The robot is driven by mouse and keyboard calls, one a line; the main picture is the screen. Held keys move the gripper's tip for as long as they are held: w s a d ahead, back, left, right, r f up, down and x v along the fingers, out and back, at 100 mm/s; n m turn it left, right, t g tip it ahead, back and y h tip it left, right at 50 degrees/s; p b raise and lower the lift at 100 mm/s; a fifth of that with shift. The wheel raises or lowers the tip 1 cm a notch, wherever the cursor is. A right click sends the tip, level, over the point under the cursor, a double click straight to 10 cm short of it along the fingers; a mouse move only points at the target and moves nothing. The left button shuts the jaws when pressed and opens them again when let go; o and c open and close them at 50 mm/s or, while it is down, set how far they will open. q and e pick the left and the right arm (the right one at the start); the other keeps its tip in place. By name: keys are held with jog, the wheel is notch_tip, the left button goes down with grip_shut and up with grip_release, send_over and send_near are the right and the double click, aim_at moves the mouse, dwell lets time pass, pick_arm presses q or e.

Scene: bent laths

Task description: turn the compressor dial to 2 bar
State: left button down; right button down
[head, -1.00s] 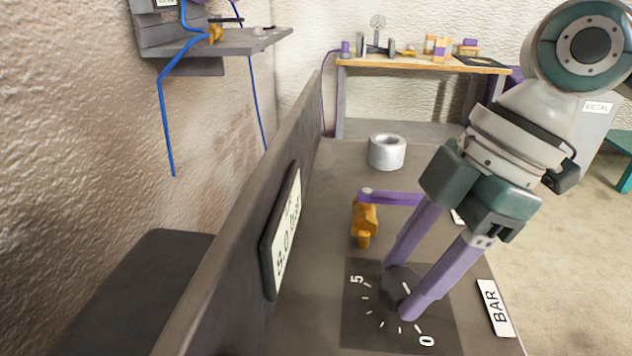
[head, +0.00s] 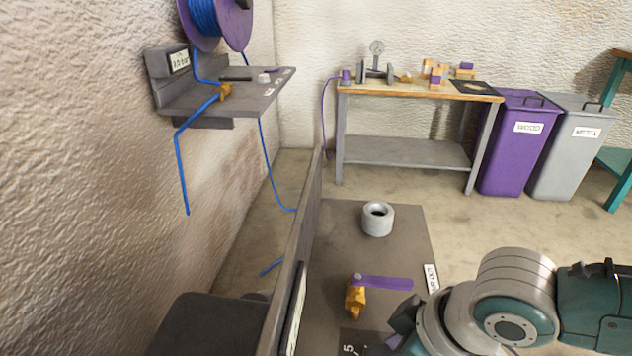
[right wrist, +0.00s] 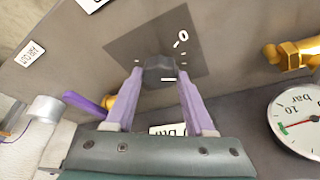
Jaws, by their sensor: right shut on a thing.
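The compressor dial (right wrist: 160,66) is a dark, faceted knob on a darker square plate (right wrist: 125,50) in the right wrist view. A white 0 and a few white ticks show around it, and a short white line shows at its near edge. I cannot tell what value it points to. My right gripper (right wrist: 160,80) is shut on the dial, one purple finger on each side. In the head view only a corner of the dial plate (head: 349,347) with the 5 shows at the bottom edge. My left gripper is not in view.
A brass valve (head: 355,298) with a purple lever (head: 388,283) and a grey ring (head: 377,219) stand on the compressor top. A round bar gauge (right wrist: 299,119) with a red needle shows in the right wrist view. A workbench (head: 420,95) and bins stand behind.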

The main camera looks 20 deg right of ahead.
jog(key=shift+m+p, duration=0.35)
jog(key=shift+m, duration=0.05)
jog(key=shift+c, duration=1.3)
grip_release()
jog(key=shift+s+r+p, duration=0.1)
jog(key=shift+r+p, duration=0.25)
jog(key=shift+r, duration=0.05)
jog(key=p+v, duration=0.4)
jog(key=v, duration=0.5)
jog(key=shift+p, duration=0.3)
